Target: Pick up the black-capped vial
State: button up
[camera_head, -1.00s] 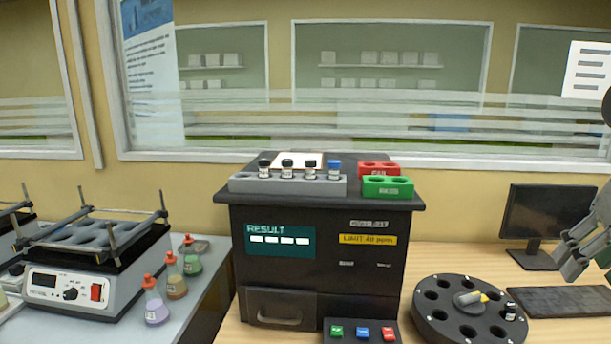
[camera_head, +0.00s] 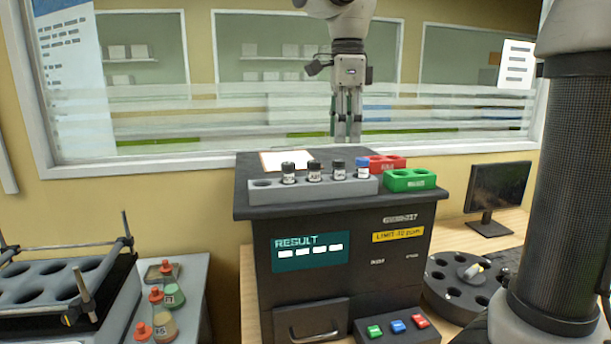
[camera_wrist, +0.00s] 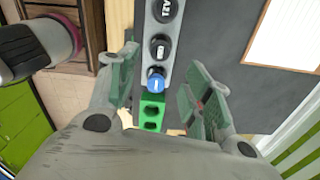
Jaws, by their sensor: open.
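Three black-capped vials, left (camera_head: 289,173), middle (camera_head: 315,171) and right (camera_head: 339,169), stand upright in the grey rack (camera_head: 262,192) on the black analyser. A blue-capped vial (camera_head: 362,168) stands at the rack's right end. In the wrist view, a black-capped vial (camera_wrist: 160,48) and the blue-capped vial (camera_wrist: 155,82) show from above. My gripper (camera_head: 348,140) is open and empty, pointing down above the rack's right part; its fingertips appear above the caps. In the wrist view my gripper (camera_wrist: 163,75) has the blue cap between its fingers as seen from above, not gripped.
A red rack (camera_head: 388,162) and a green rack (camera_head: 410,180) stand right of the vials. A white sheet (camera_head: 285,160) lies behind them. A round black carousel (camera_head: 455,292) is at right, partly hidden by my arm. A shaker (camera_head: 60,285) and red-stoppered flasks (camera_head: 160,325) are at left.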

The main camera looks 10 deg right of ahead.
aim_at(339, 160)
jog(key=f, duration=0.5)
jog(key=a+f, duration=0.1)
jog(key=f, duration=0.1)
jog(key=shift+f, duration=0.35)
jog(key=shift+c, duration=0.2)
jog(key=c, duration=1)
